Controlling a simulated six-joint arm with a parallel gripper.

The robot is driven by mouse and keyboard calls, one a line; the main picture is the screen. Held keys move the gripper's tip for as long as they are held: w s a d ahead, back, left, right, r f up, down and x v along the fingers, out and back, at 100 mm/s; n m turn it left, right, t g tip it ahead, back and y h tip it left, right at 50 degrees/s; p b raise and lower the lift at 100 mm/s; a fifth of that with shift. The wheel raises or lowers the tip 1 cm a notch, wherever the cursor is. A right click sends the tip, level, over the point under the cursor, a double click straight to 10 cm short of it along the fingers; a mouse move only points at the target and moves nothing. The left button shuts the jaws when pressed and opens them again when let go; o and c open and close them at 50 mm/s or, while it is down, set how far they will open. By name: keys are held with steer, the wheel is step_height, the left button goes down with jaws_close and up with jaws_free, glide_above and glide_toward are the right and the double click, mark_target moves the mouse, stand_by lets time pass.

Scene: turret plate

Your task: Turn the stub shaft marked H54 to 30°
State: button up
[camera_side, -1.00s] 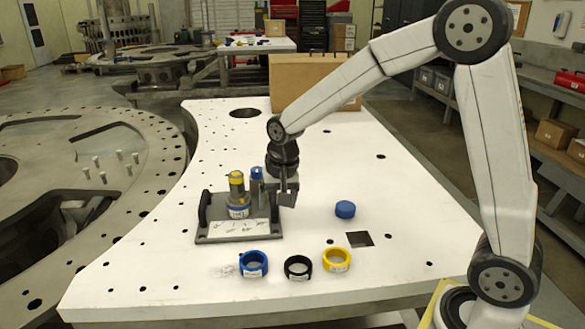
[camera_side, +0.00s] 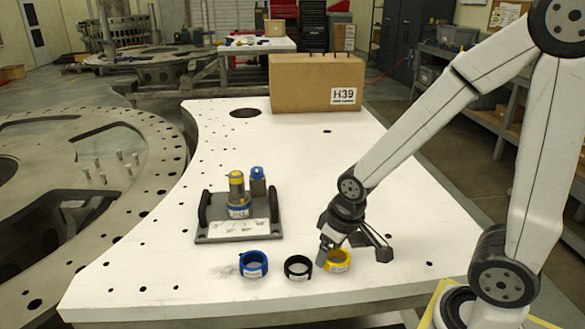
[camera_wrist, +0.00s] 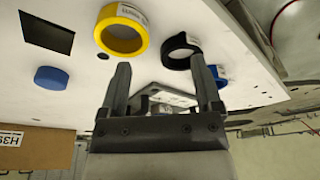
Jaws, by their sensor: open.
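A grey fixture plate (camera_side: 212,240) with two black handles stands on the white table. On it is an upright stub shaft (camera_side: 237,192) with a yellow top and a blue band at its base. The band's label is too small to read. A white scale (camera_side: 238,230) with degree marks lies in front of the shaft; the shaft's angle cannot be read. My gripper (camera_side: 353,256) is open and empty, by the yellow ring and well right of the fixture. In the wrist view, the fixture's scale (camera_wrist: 165,95) shows far off between the fingers.
Blue (camera_side: 254,272), black (camera_side: 289,269) and yellow (camera_side: 340,267) rings lie along the table's front. A blue-topped post (camera_side: 257,184) stands behind the shaft. A box (camera_side: 300,85) labelled H39 stands at the back.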

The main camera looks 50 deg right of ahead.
steer(key=w+d+r+m+g, duration=0.1)
steer(key=w+r+m, duration=0.15)
steer(key=w, duration=0.55)
steer(key=w+r+m, duration=0.1)
steer(key=w+r, duration=0.3)
steer(key=w, duration=0.5)
step_height(320, 180, up, 6)
steer(key=m+g, duration=0.1)
steer(key=m, duration=0.4)
glide_above(236, 173)
steer(key=s, duration=0.1)
steer(key=shift+s+a+r, duration=0.1)
steer(key=shift+s+a, duration=0.1)
steer(key=shift+a, duration=0.1)
steer(key=shift+w+d+r+m+g, duration=0.2)
steer(key=shift+w+r+m+g, duration=0.1)
steer(key=shift+w+r, duration=0.3)
steer(key=shift+f, duration=0.25)
steer(key=shift+f, duration=4.3)
steer(key=c, duration=1)
